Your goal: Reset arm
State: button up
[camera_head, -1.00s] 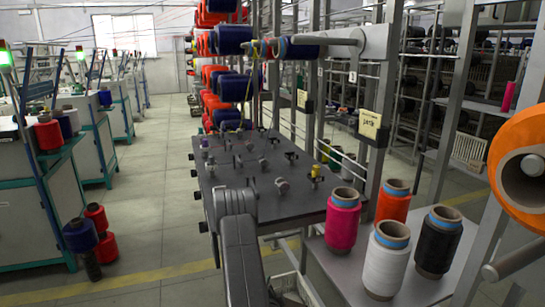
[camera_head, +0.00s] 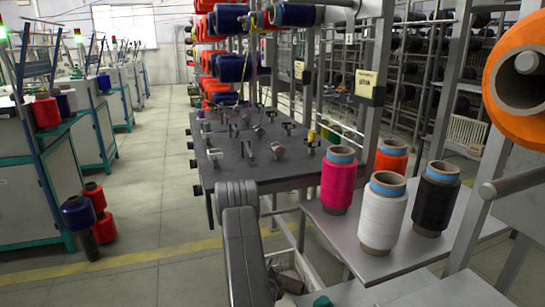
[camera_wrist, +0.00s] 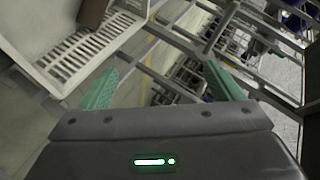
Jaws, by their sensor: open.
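My gripper (camera_wrist: 160,88) shows in the wrist view with its two green fingers spread wide apart and nothing between them. It points down towards the floor and a metal frame beside a white slotted crate. In the head view my arm rises from the bottom centre, in front of the dark table; the gripper is mostly out of sight there, with only a bit of green at the bottom edge.
A grey shelf (camera_head: 340,240) at right bears pink (camera_head: 338,182), white (camera_head: 381,215), black (camera_head: 436,200) and orange (camera_head: 391,158) bobbins. A large orange bobbin (camera_head: 515,110) hangs at far right. A dark table (camera_head: 225,178) with small fittings stands ahead. A white crate (camera_wrist: 88,45) lies below.

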jog(key=shift+m+h, duration=0.4)
jog(key=shift+h, duration=0.1)
jog(key=shift+w+d+f+b, duration=0.15)
jog(key=shift+w+f+b, duration=0.3)
jog(key=shift+f+b, duration=0.25)
jog(key=shift+w+d+f+b, duration=0.2)
jog(key=shift+w+f+b, duration=0.3)
jog(key=shift+f, duration=0.3)
jog(key=shift+w+d+f+b, duration=0.15)
jog(key=shift+w+f+b, duration=0.25)
jog(key=shift+f+b, duration=0.3)
